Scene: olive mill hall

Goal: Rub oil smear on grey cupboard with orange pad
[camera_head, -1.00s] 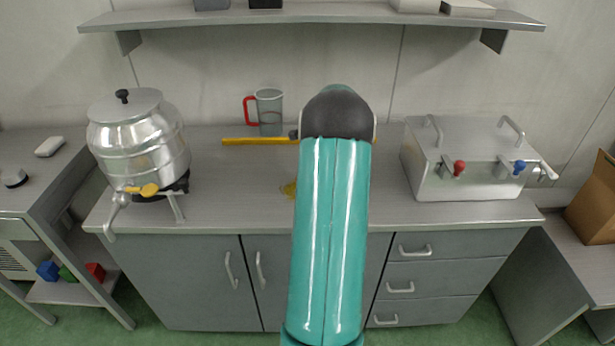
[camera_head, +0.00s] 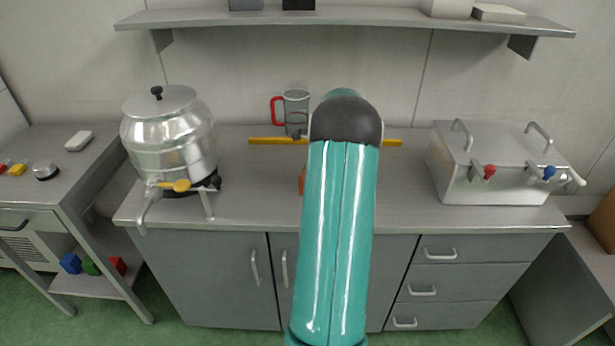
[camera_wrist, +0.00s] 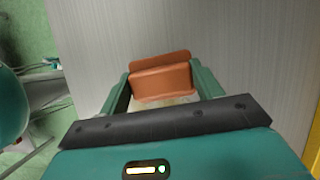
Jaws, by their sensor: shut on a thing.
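The grey cupboard (camera_head: 215,270) has a light grey top and stands in front of me. My gripper (camera_wrist: 160,80) is shut on the orange pad (camera_wrist: 163,78), with one green finger on each side of it. The pad is close over the cupboard top; I cannot tell whether it touches. In the head view my arm hides the gripper, and only an orange sliver of the pad (camera_head: 302,181) shows. The oil smear is not clearly seen in the head view. A pale yellowish patch beside the pad in the wrist view may be part of it.
A metal urn (camera_head: 170,140) stands on the left of the top, a steel box with taps (camera_head: 500,170) on the right. A jug with a red handle (camera_head: 296,112) and a yellow bar (camera_head: 268,141) are at the back. A shelf (camera_head: 350,17) hangs above.

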